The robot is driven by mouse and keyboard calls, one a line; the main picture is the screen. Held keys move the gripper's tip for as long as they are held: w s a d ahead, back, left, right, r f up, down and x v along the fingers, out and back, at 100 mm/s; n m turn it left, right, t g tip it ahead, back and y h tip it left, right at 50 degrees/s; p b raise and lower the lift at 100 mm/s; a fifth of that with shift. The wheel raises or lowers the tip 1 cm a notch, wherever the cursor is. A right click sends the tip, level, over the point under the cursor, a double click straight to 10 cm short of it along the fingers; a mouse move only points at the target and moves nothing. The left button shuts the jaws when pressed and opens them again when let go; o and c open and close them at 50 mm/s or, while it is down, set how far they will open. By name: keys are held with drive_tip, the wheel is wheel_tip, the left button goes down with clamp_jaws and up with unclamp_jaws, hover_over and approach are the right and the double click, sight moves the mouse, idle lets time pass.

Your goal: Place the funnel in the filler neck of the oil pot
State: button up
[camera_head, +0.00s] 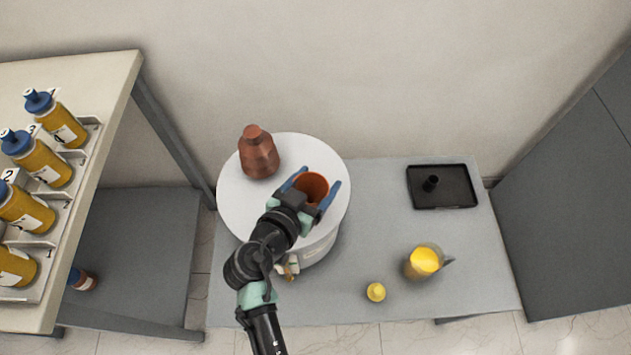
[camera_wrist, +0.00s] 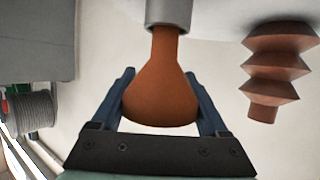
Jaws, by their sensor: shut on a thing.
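The oil pot (camera_head: 243,207) is a white round vessel with a flat top, standing on the grey table. The orange-brown funnel (camera_head: 312,187) is over the right part of its top. My gripper (camera_head: 317,181) is shut on the funnel, with a blue finger on each side of its cone. In the wrist view, the funnel (camera_wrist: 162,95) has its narrow spout meeting the grey cylindrical filler neck (camera_wrist: 170,12). The spout's tip is hidden at the neck, and I cannot tell how deep it sits. The neck is hidden in the head view.
A brown ribbed bushing (camera_head: 258,155) stands on the pot's top, left of the funnel. To the right are a black tray (camera_head: 455,190), a jug of yellow liquid (camera_head: 424,262) and a small yellow item (camera_head: 376,292). A rack of bottles (camera_head: 40,160) is at far left.

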drive_tip(key=shift+f, duration=0.25)
drive_tip(key=shift+f, duration=0.1)
drive_tip(key=o, duration=1.2)
drive_tip(key=shift+r, duration=0.25)
drive_tip(key=v, duration=1.2)
drive_tip(key=shift+f+b, duration=0.1)
drive_tip(key=shift+b, duration=0.25)
